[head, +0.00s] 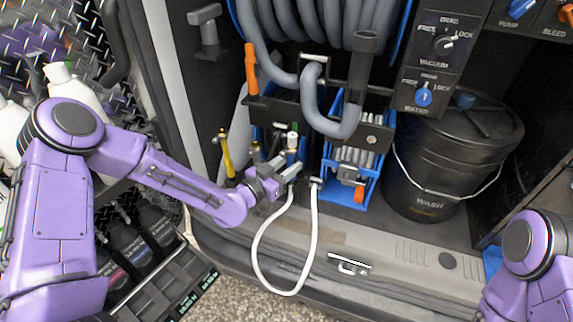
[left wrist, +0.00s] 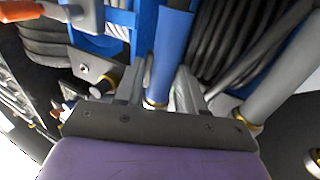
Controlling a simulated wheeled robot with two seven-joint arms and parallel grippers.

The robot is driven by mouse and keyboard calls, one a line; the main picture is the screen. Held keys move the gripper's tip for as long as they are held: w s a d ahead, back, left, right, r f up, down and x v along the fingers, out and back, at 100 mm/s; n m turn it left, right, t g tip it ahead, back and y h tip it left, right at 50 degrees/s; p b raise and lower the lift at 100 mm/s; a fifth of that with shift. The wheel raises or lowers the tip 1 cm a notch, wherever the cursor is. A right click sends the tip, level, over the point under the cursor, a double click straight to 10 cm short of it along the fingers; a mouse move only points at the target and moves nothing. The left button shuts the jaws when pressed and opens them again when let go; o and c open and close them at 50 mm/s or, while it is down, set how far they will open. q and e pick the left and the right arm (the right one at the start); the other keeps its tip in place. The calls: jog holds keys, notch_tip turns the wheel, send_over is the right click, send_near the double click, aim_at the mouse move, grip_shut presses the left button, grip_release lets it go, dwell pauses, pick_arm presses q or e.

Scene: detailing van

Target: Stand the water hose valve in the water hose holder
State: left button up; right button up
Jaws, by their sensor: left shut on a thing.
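My left gripper (head: 288,172) is shut on a slim, upright piece that I take for the water hose valve (head: 292,148). A white hose (head: 258,250) hangs from beneath the grip. In the left wrist view, a blue cylinder (left wrist: 172,45) with a brass-coloured end stands between the fingers (left wrist: 160,88). The grip is in front of the dark and blue rack at the van's sill. I cannot tell which part of it is the water hose holder; the gripper hides some of it. My right arm shows at the lower right, but its gripper is out of view.
A blue rack (head: 372,185) with grey pieces and an orange-handled tool (head: 359,195) stands right of the grip. A yellow tool (head: 227,155) stands to its left. Thick grey hose coils (head: 320,25) hang above. A black lidded bucket (head: 455,150) stands at right.

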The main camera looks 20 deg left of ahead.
pick_arm(q)
jog(key=shift+f+b, duration=1.1)
jog(key=shift+f, duration=0.2)
jog(key=o, duration=0.9)
jog(key=shift+r, duration=0.1)
jog(key=shift+c, duration=0.2)
